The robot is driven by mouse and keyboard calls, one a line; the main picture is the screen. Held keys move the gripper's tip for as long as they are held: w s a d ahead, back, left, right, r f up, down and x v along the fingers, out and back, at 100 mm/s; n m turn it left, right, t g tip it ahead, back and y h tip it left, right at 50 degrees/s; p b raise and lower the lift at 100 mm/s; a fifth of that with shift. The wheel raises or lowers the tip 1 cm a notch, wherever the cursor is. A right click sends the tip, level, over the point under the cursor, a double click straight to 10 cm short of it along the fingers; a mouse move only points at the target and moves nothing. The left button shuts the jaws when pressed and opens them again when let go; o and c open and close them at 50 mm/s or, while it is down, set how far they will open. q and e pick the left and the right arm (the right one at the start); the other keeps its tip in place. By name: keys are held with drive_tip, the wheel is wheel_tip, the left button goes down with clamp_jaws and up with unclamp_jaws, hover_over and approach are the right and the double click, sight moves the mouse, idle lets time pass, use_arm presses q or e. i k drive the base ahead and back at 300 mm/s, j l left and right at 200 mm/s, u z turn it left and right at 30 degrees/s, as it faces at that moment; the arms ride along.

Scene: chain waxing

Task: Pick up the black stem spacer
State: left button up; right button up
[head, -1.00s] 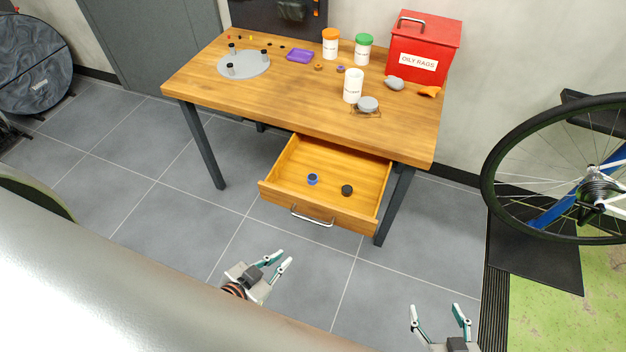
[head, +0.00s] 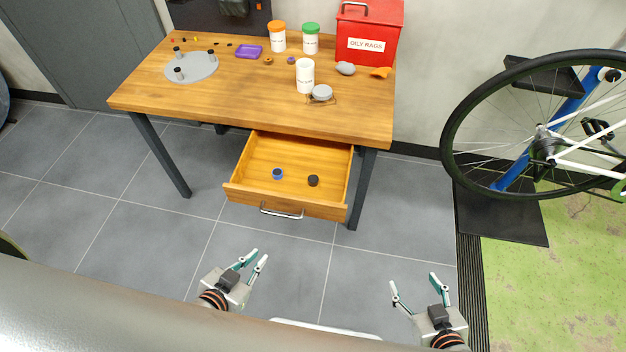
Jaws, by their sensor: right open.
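A black ring-like piece (head: 313,180), which looks like the black stem spacer, lies in the open wooden drawer (head: 285,208) under the workbench. A blue ring (head: 277,173) lies to its left in the same drawer. My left gripper (head: 254,258) is open and empty, in front of the drawer and over the floor. My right gripper (head: 415,283) is open and empty, further right and in front of the drawer's right side. Neither gripper touches anything.
The wooden workbench (head: 240,100) holds a grey disc (head: 191,67), a purple tray (head: 249,52), several jars and a red oily rags box (head: 369,32). A bicycle wheel (head: 450,150) stands at right. The floor before the drawer is clear.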

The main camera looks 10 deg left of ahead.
sight(313, 180)
drive_tip(key=j+z, duration=0.3)
drive_tip(key=j, duration=0.15)
drive_tip(key=j+z, duration=0.3)
drive_tip(key=j, duration=0.15)
drive_tip(key=k+j+z, duration=0.15)
drive_tip(key=j+z, duration=0.15)
drive_tip(key=j, duration=0.15)
drive_tip(key=k+j+z, duration=0.15)
drive_tip(key=j+z, duration=0.15)
drive_tip(key=j, duration=0.15)
